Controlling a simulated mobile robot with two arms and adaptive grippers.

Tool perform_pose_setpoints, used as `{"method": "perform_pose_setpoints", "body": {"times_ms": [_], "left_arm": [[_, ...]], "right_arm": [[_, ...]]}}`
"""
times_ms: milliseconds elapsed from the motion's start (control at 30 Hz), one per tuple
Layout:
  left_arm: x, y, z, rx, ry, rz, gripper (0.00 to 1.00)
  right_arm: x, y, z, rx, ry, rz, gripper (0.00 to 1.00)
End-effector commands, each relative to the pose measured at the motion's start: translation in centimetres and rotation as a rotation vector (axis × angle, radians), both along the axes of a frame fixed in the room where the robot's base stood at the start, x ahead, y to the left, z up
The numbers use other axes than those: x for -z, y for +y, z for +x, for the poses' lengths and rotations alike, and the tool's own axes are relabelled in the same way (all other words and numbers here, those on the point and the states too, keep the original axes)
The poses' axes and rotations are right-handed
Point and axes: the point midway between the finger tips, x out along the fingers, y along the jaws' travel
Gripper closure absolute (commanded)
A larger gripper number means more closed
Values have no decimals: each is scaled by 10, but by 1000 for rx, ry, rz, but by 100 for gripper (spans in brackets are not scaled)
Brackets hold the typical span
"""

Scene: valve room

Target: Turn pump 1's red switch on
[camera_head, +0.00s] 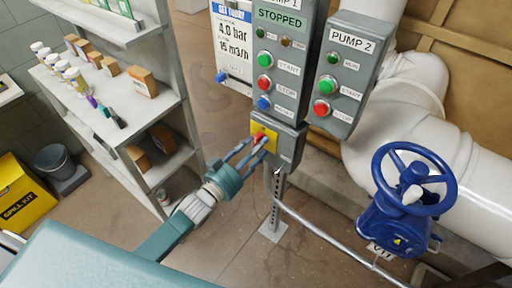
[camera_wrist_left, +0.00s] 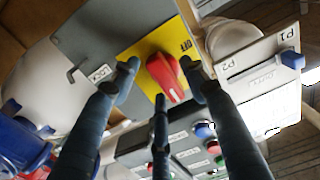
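Pump 1's red switch (camera_head: 259,138) is a red handle on a yellow plate (camera_head: 271,137), on a grey box below the pump 1 panel (camera_head: 285,62). In the left wrist view the red switch (camera_wrist_left: 166,79) is seen close up, with an OFF label beside it on the yellow plate (camera_wrist_left: 150,48). My left gripper (camera_head: 252,146) is open, its fingers pointing at the switch. In the wrist view two fingers are on either side of the handle and the third is below it; contact cannot be told. The pump 1 display reads STOPPED. My right gripper is not in view.
The pump 2 panel (camera_head: 349,62) hangs to the right. A blue valve wheel (camera_head: 412,180) stands at the lower right, with a grey conduit (camera_head: 325,237) running toward it. A shelf (camera_head: 122,120) with jars and boxes stands at the left. Floor is clear between.

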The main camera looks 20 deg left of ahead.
Motion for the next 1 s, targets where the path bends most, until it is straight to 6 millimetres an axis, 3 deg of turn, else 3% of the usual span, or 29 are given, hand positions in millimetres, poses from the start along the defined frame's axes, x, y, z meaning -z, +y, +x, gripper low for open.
{"method": "perform_pose_setpoints", "body": {"times_ms": [233, 700, 1000], "left_arm": [[0, 6, -15, -1, 1, -1, 55], [1, 37, -101, 0, 3, 1, 55], [-1, 41, -113, 0, -1, 1, 55]], "right_arm": [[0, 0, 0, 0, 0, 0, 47], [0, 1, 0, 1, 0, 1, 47], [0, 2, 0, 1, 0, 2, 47]]}}
